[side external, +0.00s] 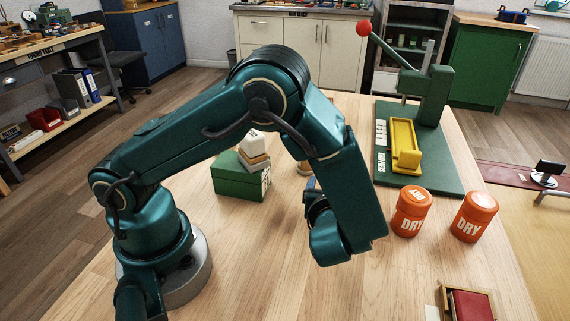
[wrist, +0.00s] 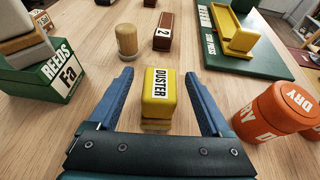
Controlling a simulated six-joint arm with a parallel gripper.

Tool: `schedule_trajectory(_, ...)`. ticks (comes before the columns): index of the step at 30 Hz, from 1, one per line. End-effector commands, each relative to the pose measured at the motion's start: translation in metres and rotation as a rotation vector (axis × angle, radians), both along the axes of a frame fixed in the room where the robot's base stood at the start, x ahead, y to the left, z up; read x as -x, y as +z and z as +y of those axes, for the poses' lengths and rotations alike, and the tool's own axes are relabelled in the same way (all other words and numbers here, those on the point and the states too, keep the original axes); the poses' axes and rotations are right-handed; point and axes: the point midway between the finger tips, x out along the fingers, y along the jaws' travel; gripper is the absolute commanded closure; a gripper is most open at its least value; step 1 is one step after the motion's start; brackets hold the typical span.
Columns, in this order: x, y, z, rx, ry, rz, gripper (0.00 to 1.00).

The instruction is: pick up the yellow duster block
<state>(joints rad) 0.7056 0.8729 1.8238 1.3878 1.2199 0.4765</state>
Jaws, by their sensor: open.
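The yellow duster block (wrist: 157,92), with a white label reading DUSTER, stands on the wooden table in the wrist view. A tan layer shows along its bottom edge. My gripper (wrist: 160,88) is open, with one blue finger on each side of the block and gaps between fingers and block. The block appears between or just beyond the fingertips; its exact depth is hard to tell. In the side external view my arm hides the block, and only a little of the gripper (side external: 312,187) shows behind the forearm.
A green REEDS box (side external: 240,177) with stacked blocks stands left. A cork-like cylinder (wrist: 127,40) and a brown block marked 2 (wrist: 162,31) stand beyond the duster. Two orange DRY jars (side external: 411,211) (side external: 474,217) and a green press base (side external: 447,170) with a yellow tray (side external: 401,133) are right.

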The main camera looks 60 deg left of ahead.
Motion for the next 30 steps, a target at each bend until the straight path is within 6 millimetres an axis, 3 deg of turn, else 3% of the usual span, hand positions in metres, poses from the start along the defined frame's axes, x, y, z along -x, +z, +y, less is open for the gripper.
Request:
schedule_trajectory(1,0.0,0.0,0.0,0.0,0.0,0.0,0.25)
schedule_trajectory(7,0.0,0.0,0.0,0.001,0.0,-0.001,1.0)
schedule_trajectory(20,0.0,0.007,0.0,0.002,0.002,-0.003,1.0)
schedule_trajectory(30,0.0,0.052,0.0,0.005,0.001,-0.008,1.0)
